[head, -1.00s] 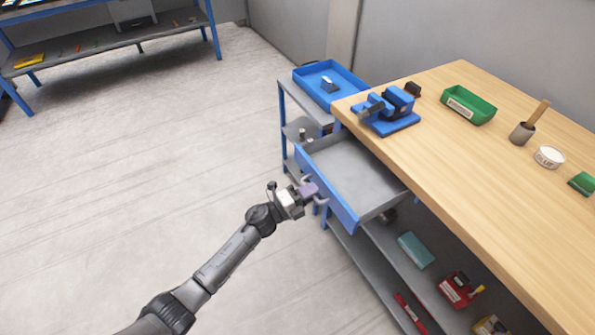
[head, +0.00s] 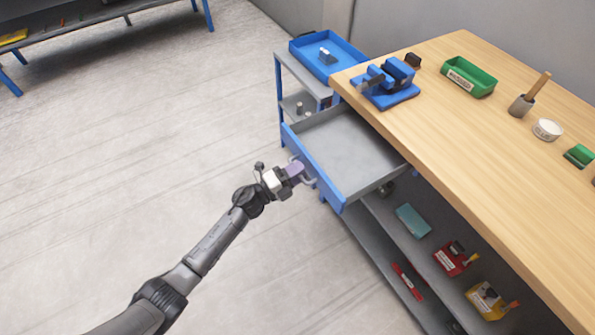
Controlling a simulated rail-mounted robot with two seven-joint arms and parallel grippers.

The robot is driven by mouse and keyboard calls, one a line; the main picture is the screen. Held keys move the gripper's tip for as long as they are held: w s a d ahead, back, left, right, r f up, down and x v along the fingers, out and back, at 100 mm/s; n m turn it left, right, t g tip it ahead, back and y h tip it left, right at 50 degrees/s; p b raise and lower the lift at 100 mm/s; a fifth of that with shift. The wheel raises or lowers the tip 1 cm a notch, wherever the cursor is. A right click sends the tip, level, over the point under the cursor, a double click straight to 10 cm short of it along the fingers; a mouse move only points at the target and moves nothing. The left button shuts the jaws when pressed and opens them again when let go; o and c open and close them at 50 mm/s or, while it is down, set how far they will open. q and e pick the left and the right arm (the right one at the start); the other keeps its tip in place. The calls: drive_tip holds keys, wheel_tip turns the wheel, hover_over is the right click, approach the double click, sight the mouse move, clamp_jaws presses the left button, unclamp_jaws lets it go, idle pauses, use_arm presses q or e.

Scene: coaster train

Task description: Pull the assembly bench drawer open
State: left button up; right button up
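The assembly bench drawer (head: 350,146) has a blue front and a grey inside. It stands well out from under the wooden bench top (head: 462,140), and it looks empty. A small handle (head: 308,180) sits on the drawer front. My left gripper (head: 298,172) is at this handle, its fingertips against or around it. The fingers are small in the view, so I cannot tell whether they are closed on the handle. My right gripper is not in view.
A blue vise (head: 388,84), a green bin (head: 468,78) and a white tub (head: 547,130) stand on the bench. A trolley with a blue tray (head: 340,62) stands behind the drawer. Shelves below hold a teal box (head: 413,221) and red items. The floor at left is clear.

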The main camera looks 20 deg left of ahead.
use_arm(q)
drive_tip(key=p+v, duration=0.1)
drive_tip(key=v, duration=1.3)
drive_tip(key=shift+w+p, duration=0.1)
drive_tip(key=shift+p, duration=0.3)
